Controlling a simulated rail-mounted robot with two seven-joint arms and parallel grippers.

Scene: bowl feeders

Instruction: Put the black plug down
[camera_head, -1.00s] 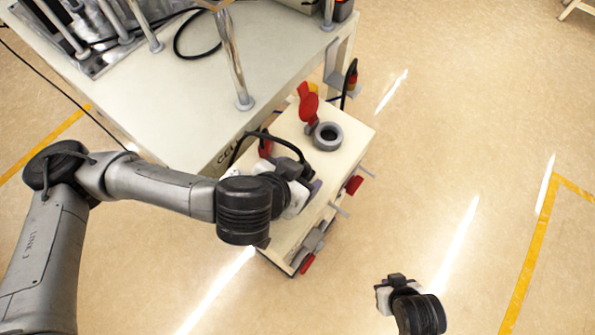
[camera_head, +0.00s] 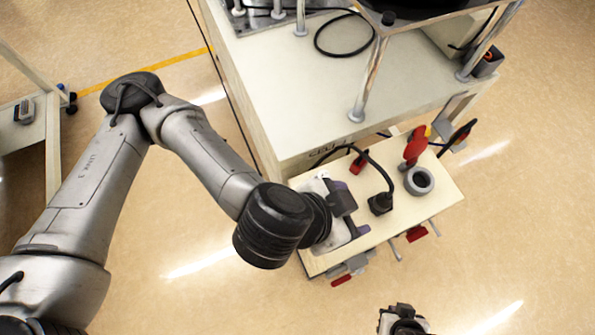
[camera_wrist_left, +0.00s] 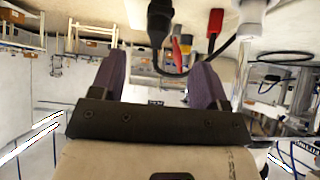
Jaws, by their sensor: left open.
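The black plug (camera_head: 381,203) rests on the pale top of the small cart (camera_head: 447,190), with its black cable arching back toward the table. It also shows at the top of the left wrist view (camera_wrist_left: 160,20), beyond the fingertips. My left gripper (camera_head: 352,212) is just left of the plug over the cart top, apart from it. In the left wrist view its two purple fingers (camera_wrist_left: 158,68) are spread with nothing between them. My right gripper (camera_head: 402,314) is at the bottom edge, partly cut off; its jaws are unclear.
On the cart top are a grey ring (camera_head: 419,180), a red-handled item (camera_head: 415,147) and a small red plug (camera_head: 358,163). A large white table (camera_head: 300,95) with metal posts stands behind the cart. Open floor lies to the right and in front.

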